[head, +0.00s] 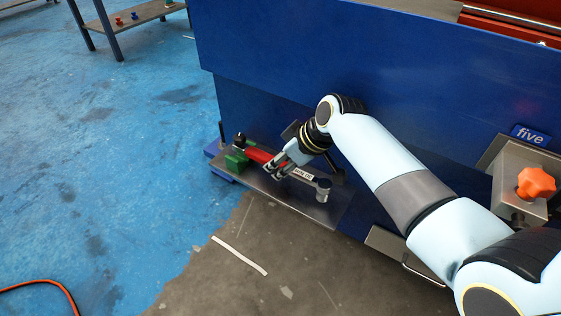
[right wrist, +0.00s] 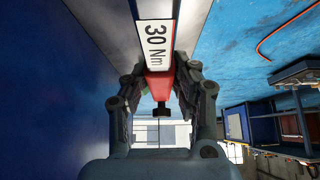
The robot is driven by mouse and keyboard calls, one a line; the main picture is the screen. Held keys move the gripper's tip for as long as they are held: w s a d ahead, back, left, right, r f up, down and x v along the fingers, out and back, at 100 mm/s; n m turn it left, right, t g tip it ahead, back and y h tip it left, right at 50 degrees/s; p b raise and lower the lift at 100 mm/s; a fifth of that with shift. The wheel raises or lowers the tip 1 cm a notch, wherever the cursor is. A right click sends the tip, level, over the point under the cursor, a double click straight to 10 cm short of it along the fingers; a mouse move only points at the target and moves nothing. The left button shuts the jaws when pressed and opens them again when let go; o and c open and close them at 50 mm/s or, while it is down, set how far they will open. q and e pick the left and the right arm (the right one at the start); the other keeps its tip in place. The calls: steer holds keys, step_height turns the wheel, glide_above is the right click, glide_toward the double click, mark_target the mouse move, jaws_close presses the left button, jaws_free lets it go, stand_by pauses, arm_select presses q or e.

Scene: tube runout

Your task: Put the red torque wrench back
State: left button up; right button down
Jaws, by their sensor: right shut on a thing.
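The red torque wrench (head: 258,155) has a red handle, a white label and a grey head at its right end. It lies along a metal shelf (head: 318,211) on the blue bench's side; I cannot tell whether it rests or hangs just above. A green block (head: 237,162) is at its handle end. My right gripper (head: 283,168) is shut on the wrench near the handle and label. In the right wrist view the wrench (right wrist: 157,40) runs between the fingers (right wrist: 160,88), its label reading "30 Nm" and a black end knob beyond. My left gripper is not in view.
The blue bench wall (head: 290,60) rises behind the shelf. An orange knob (head: 536,183) on a metal block and a "five" sign (head: 530,135) are at the right. An orange cable (head: 45,282) lies on the open blue floor at lower left. A table (head: 135,14) stands far back.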

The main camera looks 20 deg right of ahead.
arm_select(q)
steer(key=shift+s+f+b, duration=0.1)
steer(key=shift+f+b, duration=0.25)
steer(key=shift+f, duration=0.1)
arm_select(e)
steer(key=shift+f, duration=0.85)
steer(key=c, duration=0.5)
jaws_free()
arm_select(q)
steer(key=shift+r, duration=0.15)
arm_select(e)
steer(key=shift+r, duration=0.1)
steer(key=shift+p+v, duration=0.95)
steer(key=shift+p, duration=0.1)
steer(key=shift+p+v, duration=1.9)
steer(key=shift+v, duration=0.1)
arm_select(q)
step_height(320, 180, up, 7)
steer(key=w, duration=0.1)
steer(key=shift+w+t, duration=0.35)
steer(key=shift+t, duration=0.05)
arm_select(e)
steer(key=shift+s+d, duration=0.1)
